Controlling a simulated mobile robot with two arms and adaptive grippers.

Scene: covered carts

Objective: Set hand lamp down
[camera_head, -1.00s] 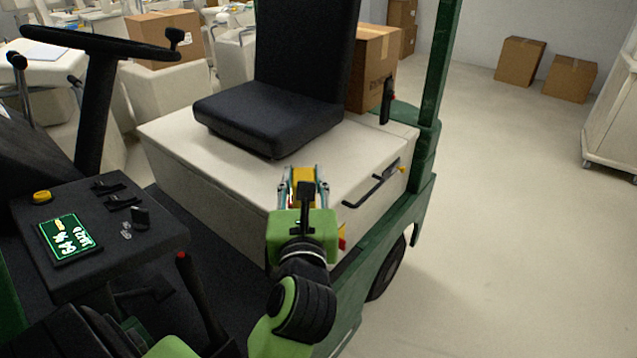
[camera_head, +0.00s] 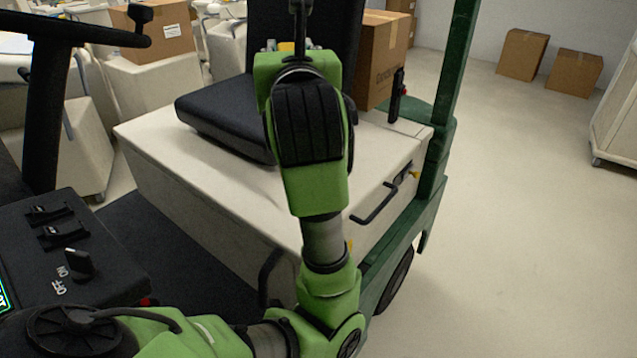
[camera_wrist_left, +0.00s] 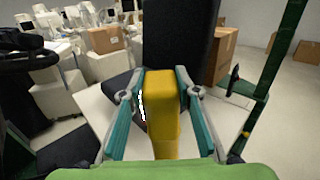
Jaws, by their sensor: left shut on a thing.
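The hand lamp (camera_wrist_left: 163,98) is a yellow, boxy thing between the teal-edged fingers of my left gripper (camera_wrist_left: 158,78) in the left wrist view. The gripper is shut on it. In the head view, my wrist and forearm hide nearly all of the lamp and the fingers (camera_head: 285,46), which are in front of the black seat back. The lamp is held up in front of the seat. I cannot tell whether its underside touches anything. My right gripper is in neither view.
The black seat (camera_head: 222,115) is on the cart's pale box cover (camera_head: 190,165). A cardboard box (camera_head: 383,65) stands behind the seat, near a green post (camera_head: 455,75). A steering wheel (camera_head: 70,28) and dark console (camera_head: 75,250) are at left. Clear floor (camera_head: 510,220) lies at right.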

